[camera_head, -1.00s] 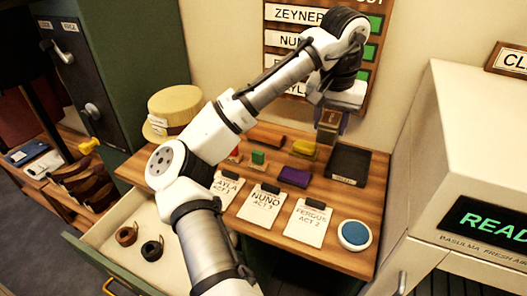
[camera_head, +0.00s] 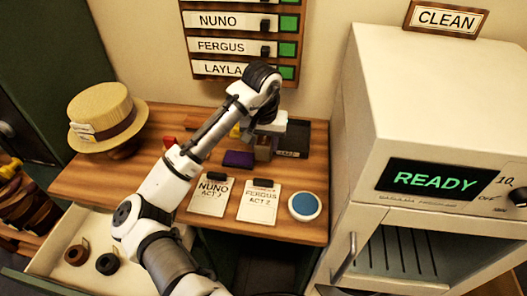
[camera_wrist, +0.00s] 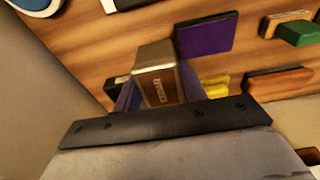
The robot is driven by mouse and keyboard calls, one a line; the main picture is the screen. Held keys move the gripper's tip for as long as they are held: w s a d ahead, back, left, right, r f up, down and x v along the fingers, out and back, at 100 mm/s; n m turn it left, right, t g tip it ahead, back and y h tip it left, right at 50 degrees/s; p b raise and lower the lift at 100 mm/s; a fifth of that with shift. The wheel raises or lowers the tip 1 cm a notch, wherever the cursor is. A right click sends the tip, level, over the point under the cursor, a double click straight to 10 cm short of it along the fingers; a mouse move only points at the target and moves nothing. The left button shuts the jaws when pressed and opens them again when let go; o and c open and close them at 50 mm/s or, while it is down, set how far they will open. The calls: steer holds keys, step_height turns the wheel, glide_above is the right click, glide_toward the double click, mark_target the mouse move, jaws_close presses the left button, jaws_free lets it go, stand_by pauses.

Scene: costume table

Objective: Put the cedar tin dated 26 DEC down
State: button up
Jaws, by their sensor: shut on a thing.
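My gripper (camera_wrist: 158,95) is shut on a small brown and tan tin (camera_wrist: 155,82) with the word CEDAR on its side. No date is readable on it. In the head view my gripper (camera_head: 264,148) is low over the back right of the wooden table (camera_head: 150,172), between the purple block (camera_head: 238,159) and the black tray (camera_head: 297,139). The arm and gripper mostly hide the tin there. I cannot tell whether the tin touches the table top. The purple block also shows close beside the tin in the wrist view (camera_wrist: 206,36).
Two clipboards, NUNO (camera_head: 211,196) and FERGUS (camera_head: 260,203), and a blue round pad (camera_head: 305,206) lie along the table front. A straw hat (camera_head: 102,118) stands at left. The white cabinet (camera_head: 432,95) reading READY stands at right. An open drawer (camera_head: 62,240) holds two dark rings.

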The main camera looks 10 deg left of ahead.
mark_target(264, 155)
steer(key=shift+f+p, duration=0.35)
steer(key=shift+f, duration=1.95)
steer(key=shift+f, duration=0.15)
steer(key=o, duration=1)
steer(key=r, duration=0.4)
steer(key=s+r+b, duration=0.1)
steer(key=r, duration=0.3)
steer(key=r+b, duration=0.1)
steer(key=r, duration=0.3)
steer(key=shift+s+r, duration=0.1)
steer(key=shift+s, duration=0.3)
